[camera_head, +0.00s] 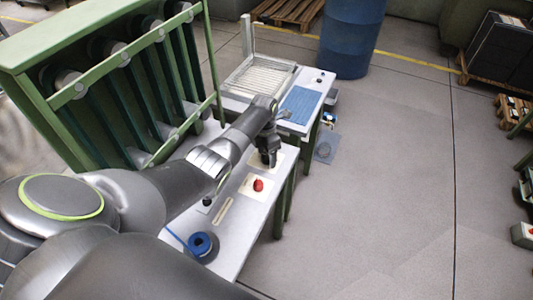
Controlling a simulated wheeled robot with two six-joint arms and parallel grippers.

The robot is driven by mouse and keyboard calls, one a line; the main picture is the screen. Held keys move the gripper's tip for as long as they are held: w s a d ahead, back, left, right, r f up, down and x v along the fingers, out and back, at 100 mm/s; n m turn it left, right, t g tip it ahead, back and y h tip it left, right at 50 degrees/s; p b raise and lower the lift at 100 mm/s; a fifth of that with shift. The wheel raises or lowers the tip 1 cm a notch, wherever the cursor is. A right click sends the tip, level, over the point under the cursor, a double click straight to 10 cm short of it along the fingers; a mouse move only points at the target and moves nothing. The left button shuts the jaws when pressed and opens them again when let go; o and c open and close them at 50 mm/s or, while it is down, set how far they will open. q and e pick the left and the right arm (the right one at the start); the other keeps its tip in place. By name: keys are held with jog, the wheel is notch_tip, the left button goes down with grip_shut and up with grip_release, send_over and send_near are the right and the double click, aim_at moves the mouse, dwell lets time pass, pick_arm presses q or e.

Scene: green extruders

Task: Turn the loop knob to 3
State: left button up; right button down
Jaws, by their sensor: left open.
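My left arm reaches across from the left, and my left gripper (269,161) points down over the grey bench top (234,257). It is open. A pale plate (252,160) shows partly behind and under the gripper, and whatever is mounted on it is hidden. A red knob (258,185) on a cream plate (247,190) sits just in front of the gripper, apart from it. I cannot tell which control is the loop knob, and no dial numbers are readable. My right gripper is out of view.
A blue round part (202,243) lies at the bench's near end. A green machine frame (127,90) rises close behind the arm. A white rack (262,76) and blue panel (299,104) stand farther back, near a blue barrel (350,38).

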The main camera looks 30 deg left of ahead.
pick_arm(q)
jog(key=shift+c, duration=0.6)
jog(key=c, duration=0.9)
jog(key=shift+o, duration=0.2)
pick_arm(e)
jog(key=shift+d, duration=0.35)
